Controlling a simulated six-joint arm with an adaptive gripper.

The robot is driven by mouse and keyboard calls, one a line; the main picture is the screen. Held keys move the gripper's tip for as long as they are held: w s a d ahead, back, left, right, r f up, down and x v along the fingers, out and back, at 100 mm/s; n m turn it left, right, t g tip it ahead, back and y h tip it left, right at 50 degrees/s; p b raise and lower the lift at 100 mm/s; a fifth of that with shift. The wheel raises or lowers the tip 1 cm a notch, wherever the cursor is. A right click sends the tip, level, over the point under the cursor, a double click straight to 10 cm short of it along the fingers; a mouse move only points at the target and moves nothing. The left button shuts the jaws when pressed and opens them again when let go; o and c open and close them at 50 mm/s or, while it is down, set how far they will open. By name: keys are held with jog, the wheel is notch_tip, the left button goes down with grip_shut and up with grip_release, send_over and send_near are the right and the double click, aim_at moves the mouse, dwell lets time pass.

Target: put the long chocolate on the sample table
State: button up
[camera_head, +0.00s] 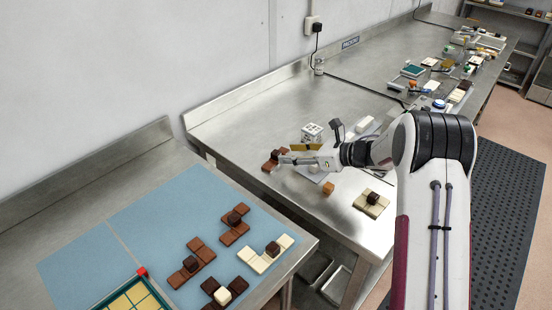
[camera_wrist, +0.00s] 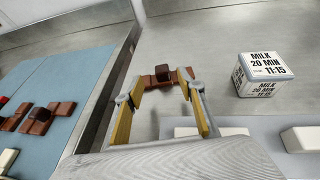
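A long brown chocolate (camera_head: 274,159) with a dark block on top lies on the steel bench, near its left edge. In the wrist view the long chocolate (camera_wrist: 181,76) lies just beyond and between my fingers. My gripper (camera_head: 287,156) is just to its right in the head view, low over the bench. In the wrist view my gripper (camera_wrist: 163,100) is open, its yellow fingers spread with nothing between them. Whether the fingertips touch the chocolate is unclear. The lower table (camera_head: 75,215) with a blue mat is at the left; no label shows which table is the sample table.
Several brown and white chocolates (camera_head: 234,225) and a yellow-celled tray (camera_head: 137,298) are on the blue mat. A white MILK cube (camera_wrist: 259,74) stands right of the long chocolate. A cream chocolate (camera_head: 371,203) and an orange cube (camera_head: 328,188) are nearby. A raised bench edge separates the tables.

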aim_at(277, 153)
dwell(0.3)
jog(key=shift+x, duration=2.6)
jog(key=shift+w+d, duration=0.1)
grip_shut()
